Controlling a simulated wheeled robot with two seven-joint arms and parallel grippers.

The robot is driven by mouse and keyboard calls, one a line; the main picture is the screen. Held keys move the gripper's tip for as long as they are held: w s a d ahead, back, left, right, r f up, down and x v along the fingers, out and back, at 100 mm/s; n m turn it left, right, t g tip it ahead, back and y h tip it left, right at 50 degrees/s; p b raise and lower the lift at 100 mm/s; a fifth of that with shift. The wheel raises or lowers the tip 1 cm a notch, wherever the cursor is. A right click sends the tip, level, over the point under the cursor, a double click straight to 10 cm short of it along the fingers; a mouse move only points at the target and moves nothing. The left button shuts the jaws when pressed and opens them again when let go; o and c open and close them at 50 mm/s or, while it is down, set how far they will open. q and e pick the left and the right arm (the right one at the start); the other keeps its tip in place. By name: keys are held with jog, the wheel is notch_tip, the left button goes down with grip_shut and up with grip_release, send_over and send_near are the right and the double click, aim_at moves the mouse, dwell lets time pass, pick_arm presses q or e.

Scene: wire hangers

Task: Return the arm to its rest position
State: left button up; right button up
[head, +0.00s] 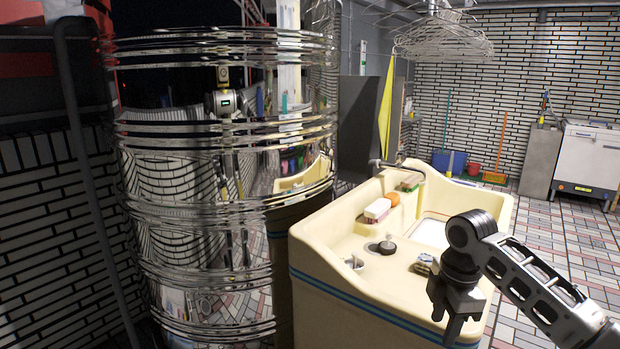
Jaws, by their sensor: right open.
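My right arm comes in from the lower right of the head view. Its gripper (452,322) points down in front of the cream sink's near right side, with open jaws and nothing seen between them. Several wire hangers (444,40) hang in a bunch at the top, well beyond and above the gripper. My left gripper is not in view; a dim reflection of my body shows in the shiny metal drum.
A large shiny ribbed drum (205,225) fills the left. The cream sink (335,262) stands close by, with a soap bar (377,209) and an orange sponge (392,198) on it. A white machine (588,158) stands at the back right. Tiled floor (560,232) is clear at right.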

jog(key=s+a+f+m+t+y, duration=0.2)
jog(key=s+a+f, duration=0.1)
jog(key=a+f, duration=0.4)
jog(key=s+a+f+m+t+y, duration=0.1)
jog(key=s+a+f+m, duration=0.25)
jog(key=f, duration=0.65)
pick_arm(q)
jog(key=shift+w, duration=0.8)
pick_arm(e)
jog(key=s+m+t, duration=0.6)
jog(key=s+m, duration=0.4)
jog(key=s, duration=0.6)
jog(key=shift+d+t, duration=0.3)
jog(key=shift+t, duration=0.1)
